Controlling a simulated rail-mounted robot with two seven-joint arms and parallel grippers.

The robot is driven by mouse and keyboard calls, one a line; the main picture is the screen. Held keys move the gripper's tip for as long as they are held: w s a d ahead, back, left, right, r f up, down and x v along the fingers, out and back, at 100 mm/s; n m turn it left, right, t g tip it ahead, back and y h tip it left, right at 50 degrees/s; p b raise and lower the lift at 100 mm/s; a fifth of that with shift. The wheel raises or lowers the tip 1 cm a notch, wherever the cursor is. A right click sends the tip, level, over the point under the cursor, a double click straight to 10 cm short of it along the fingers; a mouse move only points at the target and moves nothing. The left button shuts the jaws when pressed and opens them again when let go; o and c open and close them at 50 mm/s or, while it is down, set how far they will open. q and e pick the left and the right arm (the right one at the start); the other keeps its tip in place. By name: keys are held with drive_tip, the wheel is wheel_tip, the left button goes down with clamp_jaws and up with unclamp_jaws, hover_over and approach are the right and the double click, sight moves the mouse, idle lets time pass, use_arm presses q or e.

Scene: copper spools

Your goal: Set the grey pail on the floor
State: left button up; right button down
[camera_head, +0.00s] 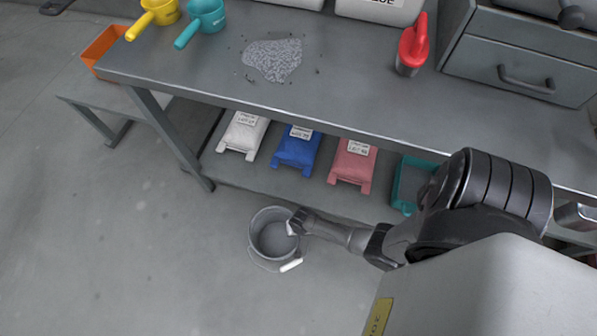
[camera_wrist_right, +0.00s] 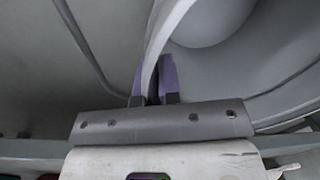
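The grey pail (camera_head: 268,251) is upright, at or just above the floor in front of the bench in the head view; I cannot tell whether its base touches. Its bail handle with a white grip (camera_head: 290,265) hangs down on the near side. My right gripper (camera_head: 294,224) is at the pail's right rim. In the right wrist view, the purple fingers (camera_wrist_right: 155,80) stand close on either side of the pale pail rim (camera_wrist_right: 151,72), pinching it. The pail's inside looks empty. My left gripper is not in view.
A metal bench (camera_head: 340,95) stands behind the pail. Scoops, grey granules and a red container (camera_head: 410,55) are on top. The floor (camera_head: 130,240) left of the pail is clear.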

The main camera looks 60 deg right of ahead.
drive_tip(key=c, duration=1.3)
unclamp_jaws()
drive_tip(key=s+a+r+n+t+p, duration=0.1)
drive_tip(key=s+a+r+n+p, duration=0.1)
drive_tip(key=r, duration=1.2)
drive_tip(key=s+a+r+n+t+p, duration=0.1)
drive_tip(key=r+n+p, duration=0.3)
drive_tip(key=r, duration=1.1)
drive_tip(key=s+a+r+n+p, duration=0.2)
drive_tip(key=r+n, duration=0.5)
drive_tip(key=r, duration=0.7)
drive_tip(key=shift+s+a+r+n+t+p, duration=0.2)
drive_tip(key=shift+s+p, duration=0.15)
drive_tip(key=shift+s, duration=0.15)
drive_tip(key=shift+s+a+r+n+t+p, duration=0.1)
drive_tip(key=shift+s+a+n+t+p, duration=0.1)
drive_tip(key=shift+s+p, duration=0.2)
